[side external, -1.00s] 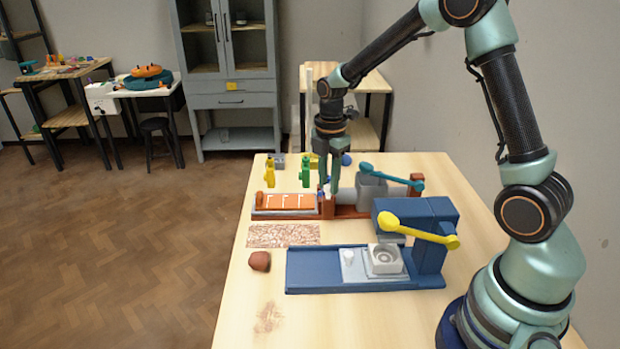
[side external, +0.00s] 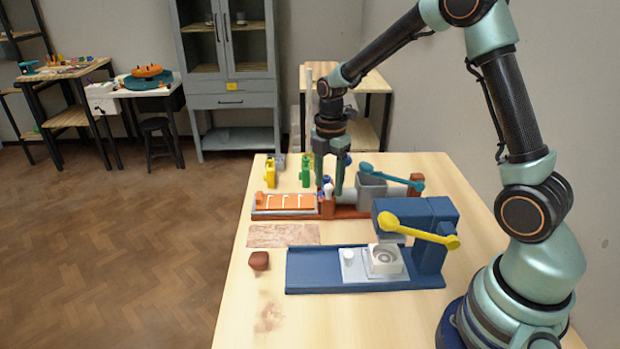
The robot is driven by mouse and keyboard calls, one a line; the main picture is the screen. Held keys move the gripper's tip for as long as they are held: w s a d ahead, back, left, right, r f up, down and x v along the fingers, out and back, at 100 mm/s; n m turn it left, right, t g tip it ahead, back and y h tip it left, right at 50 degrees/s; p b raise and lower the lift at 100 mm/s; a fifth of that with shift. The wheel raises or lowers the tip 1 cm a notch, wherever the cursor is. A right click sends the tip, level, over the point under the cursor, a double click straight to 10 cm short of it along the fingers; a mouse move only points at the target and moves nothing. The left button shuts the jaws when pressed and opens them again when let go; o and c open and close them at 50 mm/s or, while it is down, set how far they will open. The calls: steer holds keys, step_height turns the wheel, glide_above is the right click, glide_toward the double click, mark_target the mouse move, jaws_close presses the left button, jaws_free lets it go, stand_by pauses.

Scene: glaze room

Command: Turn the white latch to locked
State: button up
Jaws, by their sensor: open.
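A small white piece (side external: 328,190), which looks like the latch, stands on the red-brown machine (side external: 350,212) just right of its orange slab. Its turned position is too small to read. My gripper (side external: 331,192) points down over this machine with its fingers apart, one on each side of the white piece in this view. I cannot tell whether they touch it. A second white knob (side external: 348,256) stands on the pale plate of the blue press (side external: 310,271), clear of my gripper.
The orange slab (side external: 290,202) lies at the left of the red-brown machine. A teal lever (side external: 392,177) and a yellow lever (side external: 418,230) rise to the right. Yellow and green bottles (side external: 306,172) stand behind. A brown lump (side external: 259,260) sits near the left edge; the front tabletop is clear.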

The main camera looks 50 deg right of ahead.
mark_target(328, 186)
step_height(328, 186, up, 12)
stand_by(0.6)
steer(key=shift+r, duration=0.1)
